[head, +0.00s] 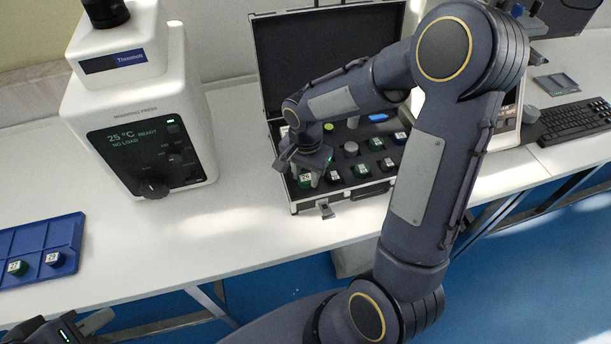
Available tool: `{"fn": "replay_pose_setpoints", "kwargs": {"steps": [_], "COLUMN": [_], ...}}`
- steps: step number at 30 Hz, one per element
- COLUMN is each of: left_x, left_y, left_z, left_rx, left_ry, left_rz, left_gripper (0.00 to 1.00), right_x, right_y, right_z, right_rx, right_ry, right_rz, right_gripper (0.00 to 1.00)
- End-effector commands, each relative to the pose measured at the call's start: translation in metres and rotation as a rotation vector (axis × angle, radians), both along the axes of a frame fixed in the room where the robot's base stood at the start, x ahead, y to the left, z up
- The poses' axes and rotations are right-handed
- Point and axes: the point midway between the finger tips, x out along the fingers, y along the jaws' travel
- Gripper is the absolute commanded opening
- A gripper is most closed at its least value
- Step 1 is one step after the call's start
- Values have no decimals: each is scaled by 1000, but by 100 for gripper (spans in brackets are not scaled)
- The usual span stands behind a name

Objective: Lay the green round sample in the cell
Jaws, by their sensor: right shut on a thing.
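My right gripper (307,170) reaches down into the front left of the open black case (350,189). It is shut on a green round sample (305,181) with a white label, partly hidden by the fingers. The blue tray (38,236) at the left edge is divided into cells. A green sample (17,268) and a dark blue sample (54,259) stand in its front cells; cells behind them look empty. My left gripper (92,326) is at the bottom left, in front of the table, partly cut off; its opening is unclear.
A white mounting press (140,110) stands between tray and case. Several other samples stand in the case, whose lid (320,55) is raised behind. A keyboard (572,122) lies at the right.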

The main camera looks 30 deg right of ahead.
Motion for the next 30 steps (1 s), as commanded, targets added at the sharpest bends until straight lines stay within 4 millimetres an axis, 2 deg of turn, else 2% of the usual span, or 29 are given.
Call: {"fn": "replay_pose_setpoints", "kwargs": {"steps": [3, 15, 16, 20, 30], "left_x": [0, 0, 0, 0, 0], "left_y": [0, 0, 0, 0, 0], "left_z": [-1, -6, -5, -4, -1], "left_rx": [0, 0, 0, 0, 0], "left_ry": [0, 0, 0, 0, 0], "left_rz": [0, 0, 0, 0, 0], "left_gripper": [29, 29, 29, 29, 29], "right_x": [-1, 0, 0, 0, 0], "right_y": [0, 1, 1, 1, 1], "right_z": [-13, -18, -17, -16, -13], "right_rx": [0, 1, 1, 1, 1], "right_ry": [1, -2, -1, -1, -1], "right_rz": [-1, -1, -1, -1, -1], "right_gripper": [10, 10, 37, 54, 56]}}
